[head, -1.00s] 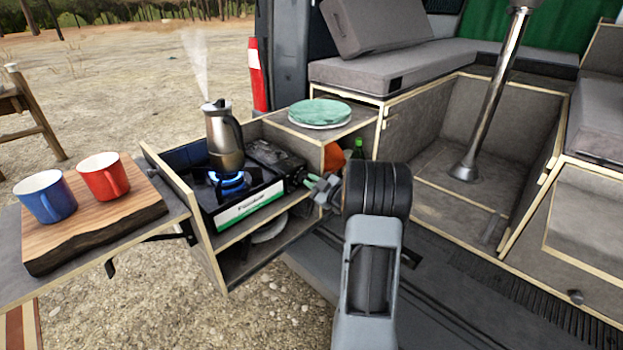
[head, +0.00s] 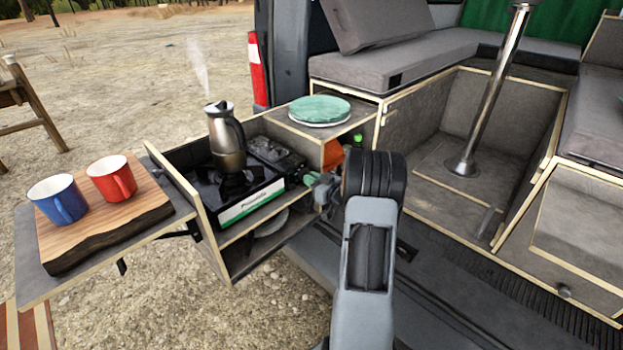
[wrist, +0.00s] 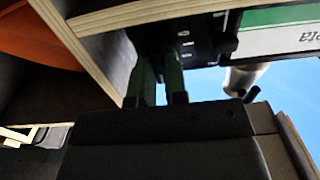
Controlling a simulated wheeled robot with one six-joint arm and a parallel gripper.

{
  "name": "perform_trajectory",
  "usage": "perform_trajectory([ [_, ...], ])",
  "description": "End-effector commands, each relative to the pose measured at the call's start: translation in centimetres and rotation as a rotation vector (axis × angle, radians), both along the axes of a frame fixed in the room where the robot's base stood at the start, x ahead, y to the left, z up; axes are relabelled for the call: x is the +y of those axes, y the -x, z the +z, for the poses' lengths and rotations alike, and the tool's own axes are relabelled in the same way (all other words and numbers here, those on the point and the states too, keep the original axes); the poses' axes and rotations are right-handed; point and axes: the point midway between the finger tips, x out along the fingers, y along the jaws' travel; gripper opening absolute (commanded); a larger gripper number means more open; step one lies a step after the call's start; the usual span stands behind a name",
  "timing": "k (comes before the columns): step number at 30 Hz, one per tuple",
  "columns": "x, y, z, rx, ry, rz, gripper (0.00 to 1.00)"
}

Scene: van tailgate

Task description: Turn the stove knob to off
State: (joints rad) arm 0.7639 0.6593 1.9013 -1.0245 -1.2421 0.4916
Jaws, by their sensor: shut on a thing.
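The camping stove (head: 245,207) sits in the pull-out unit, with a steel coffee pot (head: 227,142) on its burner (head: 237,180). No blue flame shows under the pot, and thin steam rises above it. My gripper (head: 311,180) is at the right end of the stove front. In the wrist view, its two green fingers (wrist: 164,70) reach up to the dark control panel (wrist: 205,38) and are shut on the stove knob (wrist: 184,45). The fingers mostly hide the knob, so its pointer cannot be read.
A wooden board (head: 105,235) on the side shelf holds a blue mug (head: 58,200) and a red mug (head: 112,180). Green plates (head: 320,109) lie on the counter right of the stove. The unit's wooden divider (wrist: 85,50) runs close beside my fingers.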

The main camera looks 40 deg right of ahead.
Motion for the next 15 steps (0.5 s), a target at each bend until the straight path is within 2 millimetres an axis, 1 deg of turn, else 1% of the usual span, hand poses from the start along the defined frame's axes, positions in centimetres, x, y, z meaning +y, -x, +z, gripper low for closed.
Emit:
perform_trajectory([
  [14, 0.02, 0.01, -0.06, 0.004, -0.015, 0.000, 0.00],
  [15, 0.02, 0.01, -0.06, 0.004, -0.015, 0.000, 0.16],
])
